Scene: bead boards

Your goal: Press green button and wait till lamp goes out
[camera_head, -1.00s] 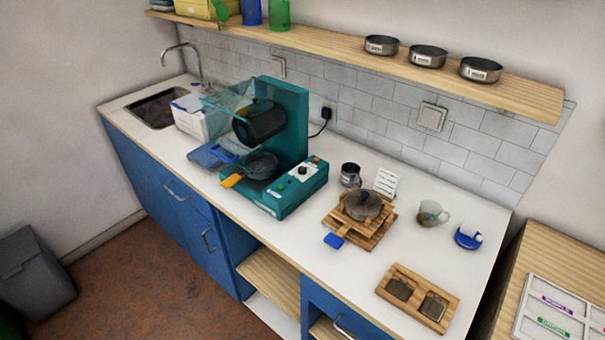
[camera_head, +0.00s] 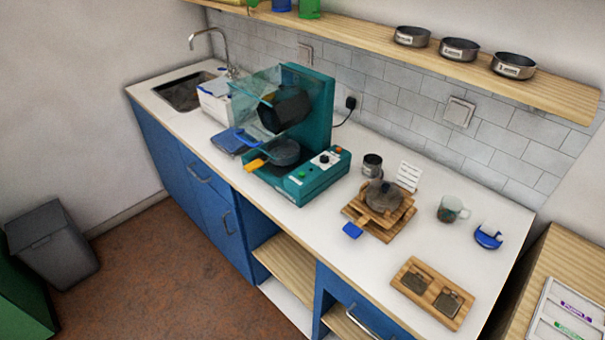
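A teal machine (camera_head: 318,110) stands on the white counter, with a clear guard on its left side and a dark drum inside. A small pan with a yellow handle (camera_head: 255,164) sits under the drum. The front panel of the machine carries a small green button (camera_head: 301,175), a round knob (camera_head: 324,158) and a small orange-red spot (camera_head: 338,149) that looks like a lamp. It is too small to tell whether it is lit. Neither of my grippers is in view.
Right of the machine are a metal cup (camera_head: 372,164), a pot on a wooden stand (camera_head: 383,195), a glass mug (camera_head: 451,209), a blue item (camera_head: 488,236) and a wooden tray (camera_head: 408,262). A shelf (camera_head: 400,40) runs above. Open floor (camera_head: 170,270) lies in front.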

